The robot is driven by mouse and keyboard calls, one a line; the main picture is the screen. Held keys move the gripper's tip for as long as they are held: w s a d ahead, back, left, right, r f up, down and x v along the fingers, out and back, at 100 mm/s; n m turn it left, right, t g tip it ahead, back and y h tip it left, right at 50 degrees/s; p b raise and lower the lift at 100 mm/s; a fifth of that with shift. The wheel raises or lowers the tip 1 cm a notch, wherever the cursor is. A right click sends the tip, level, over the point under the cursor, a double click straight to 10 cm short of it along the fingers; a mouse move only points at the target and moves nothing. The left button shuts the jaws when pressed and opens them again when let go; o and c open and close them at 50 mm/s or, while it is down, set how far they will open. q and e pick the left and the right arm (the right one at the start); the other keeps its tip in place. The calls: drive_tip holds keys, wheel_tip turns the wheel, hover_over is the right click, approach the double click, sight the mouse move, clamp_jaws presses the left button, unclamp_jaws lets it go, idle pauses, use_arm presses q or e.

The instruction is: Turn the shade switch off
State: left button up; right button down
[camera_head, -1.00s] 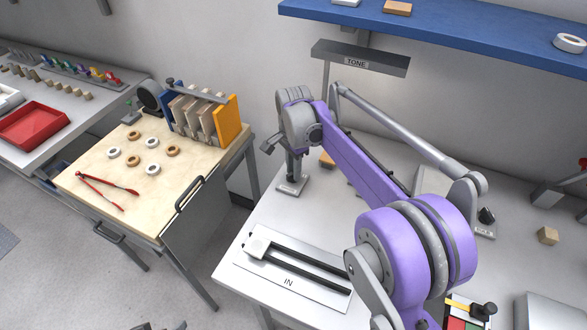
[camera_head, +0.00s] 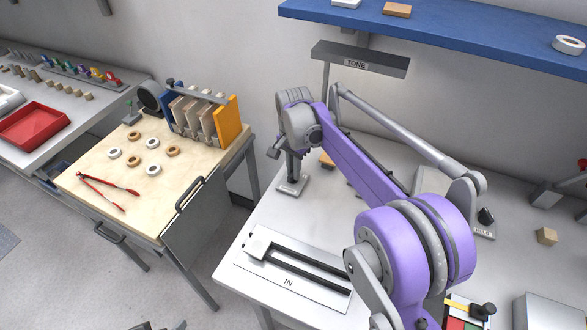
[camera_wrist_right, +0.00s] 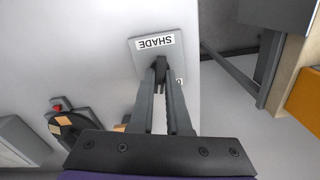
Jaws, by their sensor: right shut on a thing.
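The shade switch shows in the right wrist view as a light plate (camera_wrist_right: 152,57) with an upside-down SHADE label and a dark lever (camera_wrist_right: 160,68). In the head view its grey base plate (camera_head: 292,184) stands on the white table, left of the purple arm. My right gripper (camera_wrist_right: 161,72) reaches over the plate, its two dark fingers shut on the lever. In the head view my right gripper (camera_head: 291,158) points down at the switch and hides most of the lever. My left gripper is not recognisable in any view.
The IN slot plate (camera_head: 291,282) lies at the table's front left. A TONE bar (camera_head: 360,60) hangs behind the arm, below a blue shelf (camera_head: 440,38). A wooden-topped bench (camera_head: 140,195) with rings and red tongs stands left, across a gap.

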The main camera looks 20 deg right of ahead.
drive_tip(key=n, duration=0.4)
drive_tip(key=shift+n, duration=0.3)
drive_tip(key=n, duration=0.4)
drive_tip(key=shift+p, duration=0.4)
drive_tip(key=shift+n, duration=0.4)
drive_tip(key=c, duration=0.9)
unclamp_jaws()
wheel_tip(320, 180, up, 11)
drive_tip(key=shift+f+p, duration=0.1)
drive_tip(key=shift+p, duration=0.35)
